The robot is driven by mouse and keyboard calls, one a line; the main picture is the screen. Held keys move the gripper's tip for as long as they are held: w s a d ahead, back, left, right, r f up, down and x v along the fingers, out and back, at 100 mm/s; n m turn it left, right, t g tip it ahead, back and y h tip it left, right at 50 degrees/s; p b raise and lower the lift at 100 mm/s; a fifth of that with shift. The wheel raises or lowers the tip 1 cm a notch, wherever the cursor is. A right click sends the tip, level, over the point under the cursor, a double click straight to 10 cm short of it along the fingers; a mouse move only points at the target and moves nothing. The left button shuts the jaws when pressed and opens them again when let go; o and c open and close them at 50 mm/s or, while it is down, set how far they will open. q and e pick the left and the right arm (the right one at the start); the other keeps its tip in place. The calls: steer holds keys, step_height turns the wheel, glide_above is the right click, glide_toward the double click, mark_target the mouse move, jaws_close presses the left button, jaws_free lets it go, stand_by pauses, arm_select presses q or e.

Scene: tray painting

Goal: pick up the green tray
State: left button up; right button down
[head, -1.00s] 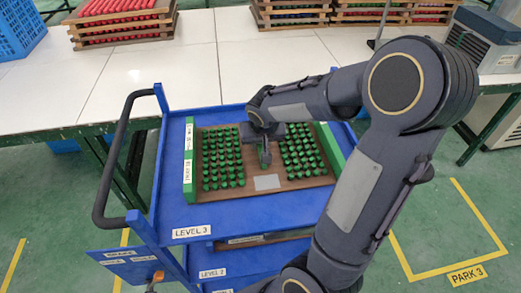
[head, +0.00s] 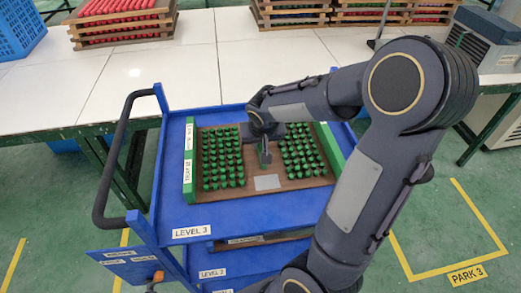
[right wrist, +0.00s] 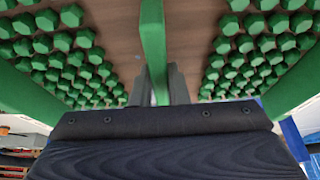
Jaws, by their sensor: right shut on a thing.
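The green tray (head: 186,178) has a brown base, green side walls and rows of green pegs in two blocks. It lies on the blue top level of a cart. My right gripper (head: 264,160) reaches down into the gap between the peg blocks. It is shut on the tray's green middle bar, which shows in the right wrist view (right wrist: 153,40) running between the grey fingers (right wrist: 160,88). The tray looks level, and I cannot tell whether it is clear of the cart. The gripper hides part of the tray's back middle. My left gripper is out of view.
The blue cart (head: 183,220) has a dark handle (head: 117,150) at left and lower levels beneath. Floor at right is clear.

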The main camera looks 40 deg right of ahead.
steer(key=shift+w+r, duration=0.1)
stand_by(0.6)
steer(key=shift+r, duration=0.25)
step_height(320, 180, up, 10)
steer(key=shift+f+p, duration=0.25)
steer(key=shift+p, duration=0.25)
step_height(320, 180, up, 9)
steer(key=p, duration=0.7)
